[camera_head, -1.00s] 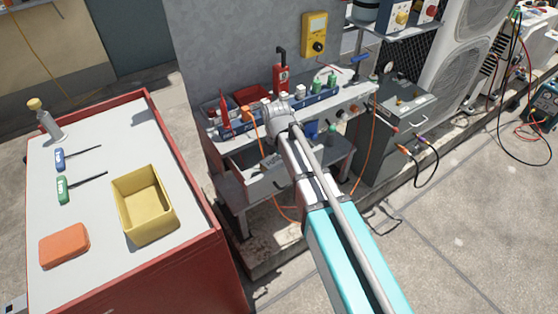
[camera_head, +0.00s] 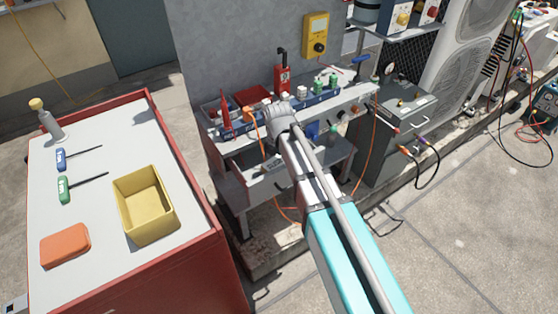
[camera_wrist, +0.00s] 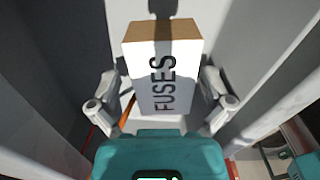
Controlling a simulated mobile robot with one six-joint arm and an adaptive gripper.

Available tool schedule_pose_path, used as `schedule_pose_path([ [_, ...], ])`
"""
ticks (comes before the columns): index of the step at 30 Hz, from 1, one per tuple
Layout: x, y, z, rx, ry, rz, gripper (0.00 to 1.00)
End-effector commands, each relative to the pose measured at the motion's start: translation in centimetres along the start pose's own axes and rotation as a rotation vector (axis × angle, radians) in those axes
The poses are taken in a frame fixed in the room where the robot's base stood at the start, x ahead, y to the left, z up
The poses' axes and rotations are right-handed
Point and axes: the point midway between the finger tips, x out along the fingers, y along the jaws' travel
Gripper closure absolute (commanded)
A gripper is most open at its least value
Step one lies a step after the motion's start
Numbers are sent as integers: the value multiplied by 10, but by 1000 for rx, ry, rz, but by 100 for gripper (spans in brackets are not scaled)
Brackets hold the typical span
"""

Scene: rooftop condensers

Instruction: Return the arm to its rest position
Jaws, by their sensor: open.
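My arm (camera_head: 335,235) reaches forward from the lower right in the head view, its far end over the grey workbench (camera_head: 228,146). My gripper (camera_wrist: 160,88) shows in the wrist view with its two fingers spread apart. A box marked FUSES (camera_wrist: 150,75), white with a tan top, stands ahead of it, between the fingers as seen. Gaps show on both sides of the box; I cannot tell how far beyond the fingertips it is. The gripper itself is hidden behind the arm in the head view.
A red cabinet (camera_head: 200,255) at left holds a yellow bin (camera_head: 150,235), an orange case (camera_head: 65,246) and hex keys. The bench carries a red tool (camera_head: 282,78) and small bottles. Orange cables hang in front. A grey metal case (camera_head: 385,150) stands right of the bench.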

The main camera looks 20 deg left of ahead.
Motion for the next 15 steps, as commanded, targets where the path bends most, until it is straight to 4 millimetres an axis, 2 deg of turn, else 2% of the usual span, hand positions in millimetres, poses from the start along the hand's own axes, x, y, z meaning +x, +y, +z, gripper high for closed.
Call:
schedule_pose_path([
  [10, -2, 0, 0, 0, 0, 0, 0],
  [15, -11, 0, 0, 0, 0, 0, 0],
])
